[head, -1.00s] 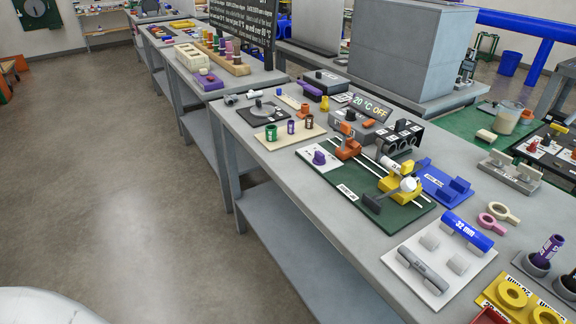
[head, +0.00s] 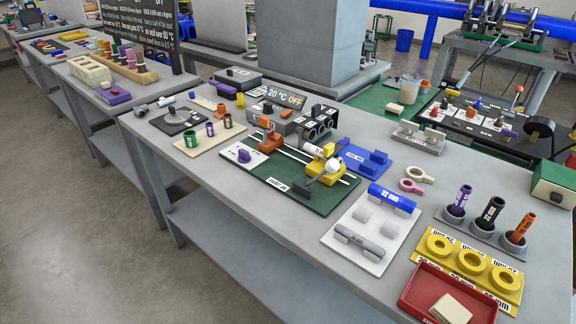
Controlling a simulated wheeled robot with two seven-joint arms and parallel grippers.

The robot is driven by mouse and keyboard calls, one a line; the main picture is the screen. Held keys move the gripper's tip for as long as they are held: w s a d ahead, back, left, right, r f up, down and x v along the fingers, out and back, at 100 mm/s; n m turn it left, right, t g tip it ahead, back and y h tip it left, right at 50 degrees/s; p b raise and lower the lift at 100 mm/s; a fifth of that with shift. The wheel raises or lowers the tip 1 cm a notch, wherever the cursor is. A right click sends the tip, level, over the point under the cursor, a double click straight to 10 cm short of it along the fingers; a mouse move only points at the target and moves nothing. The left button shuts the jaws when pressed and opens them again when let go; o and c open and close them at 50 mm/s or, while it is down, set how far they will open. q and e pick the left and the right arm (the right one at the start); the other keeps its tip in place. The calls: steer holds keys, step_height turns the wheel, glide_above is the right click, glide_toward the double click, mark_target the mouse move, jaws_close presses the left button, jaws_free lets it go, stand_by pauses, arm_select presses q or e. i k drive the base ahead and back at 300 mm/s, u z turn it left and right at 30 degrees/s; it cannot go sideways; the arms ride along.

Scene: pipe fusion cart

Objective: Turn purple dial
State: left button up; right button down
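The purple dial (head: 243,156) sits on a white plate (head: 229,154) at the left end of a dark green board (head: 290,196) on the grey table. It is small in the head view, and its exact setting cannot be read. An orange clamp (head: 268,138) and a yellow clamp (head: 322,170) stand on rails to its right. A display (head: 285,98) behind reads "20 °C OFF". Neither of my grippers shows in the head view.
Around the board are a tray of green, purple and brown fittings (head: 211,133), a blue block (head: 366,157), a white plate with a grey pipe (head: 361,243), yellow rings (head: 472,263) and a red tray (head: 413,292). The table's front edge is clear.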

mark_target(244, 156)
steer(key=k, duration=0.5)
steer(key=u, duration=0.55)
steer(key=i, duration=0.65)
steer(key=z, duration=0.4)
steer(key=k, duration=1.2)
steer(key=u, duration=1.55)
steer(key=i, duration=1.6)
steer(key=z, duration=0.75)
steer(key=i, duration=0.95)
steer(key=z, duration=1.1)
